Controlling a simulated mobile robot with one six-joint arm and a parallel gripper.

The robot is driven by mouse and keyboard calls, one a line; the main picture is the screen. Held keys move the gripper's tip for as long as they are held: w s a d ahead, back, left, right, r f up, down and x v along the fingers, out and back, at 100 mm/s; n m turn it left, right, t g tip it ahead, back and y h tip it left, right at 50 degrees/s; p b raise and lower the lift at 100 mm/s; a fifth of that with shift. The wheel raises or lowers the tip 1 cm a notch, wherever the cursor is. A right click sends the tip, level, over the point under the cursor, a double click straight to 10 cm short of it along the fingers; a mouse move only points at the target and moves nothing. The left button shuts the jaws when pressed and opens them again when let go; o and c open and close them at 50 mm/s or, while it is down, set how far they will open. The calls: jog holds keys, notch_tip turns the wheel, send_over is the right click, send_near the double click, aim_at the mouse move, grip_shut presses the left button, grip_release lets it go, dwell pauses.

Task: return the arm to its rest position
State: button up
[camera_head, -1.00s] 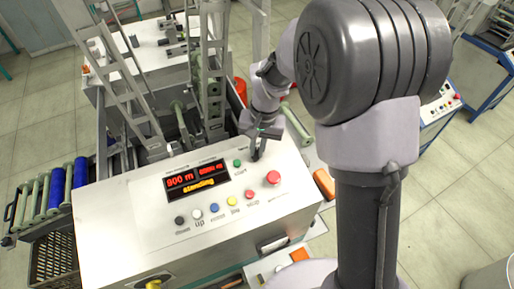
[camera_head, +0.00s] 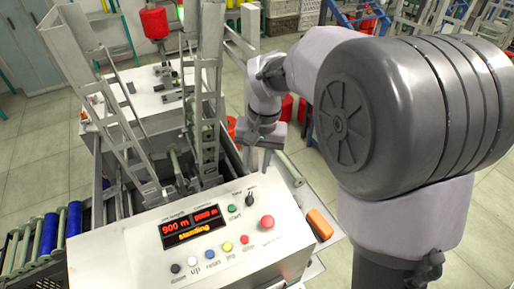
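My gripper (camera_head: 267,158) is at the end of my arm, above the back right edge of the machine's control panel. It points down, close to the black selector knob (camera_head: 250,199). The fingers are small and partly hidden, so I cannot tell whether they are open or shut. No held object shows. My arm fills the right of the view, with its large grey joint in front.
The control panel (camera_head: 146,250) has a red display (camera_head: 190,225) and several coloured buttons. Grey metal frames (camera_head: 207,90) stand behind it. Blue rolls (camera_head: 48,236) lie at the left. An orange block (camera_head: 320,224) sits at the panel's right.

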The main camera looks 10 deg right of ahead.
notch_tip(320, 180, up, 4)
jog(key=shift+d+f, duration=0.15)
jog(key=shift+f, duration=0.05)
jog(key=s+d+f+t+b, duration=0.1)
jog(key=s+f+t+b, duration=0.1)
jog(key=s+b, duration=0.3)
jog(key=s+d+f+m+t+b, duration=0.1)
jog(key=s+f+b, duration=0.4)
jog(key=s, duration=0.4)
jog(key=s+d+f+t+b, duration=0.1)
jog(key=s+f+t+b, duration=0.1)
jog(key=s+b, duration=0.4)
jog(key=shift+s+d+f+m+t+y, duration=0.35)
jog(key=shift+s+f, duration=0.3)
jog(key=shift+f, duration=0.25)
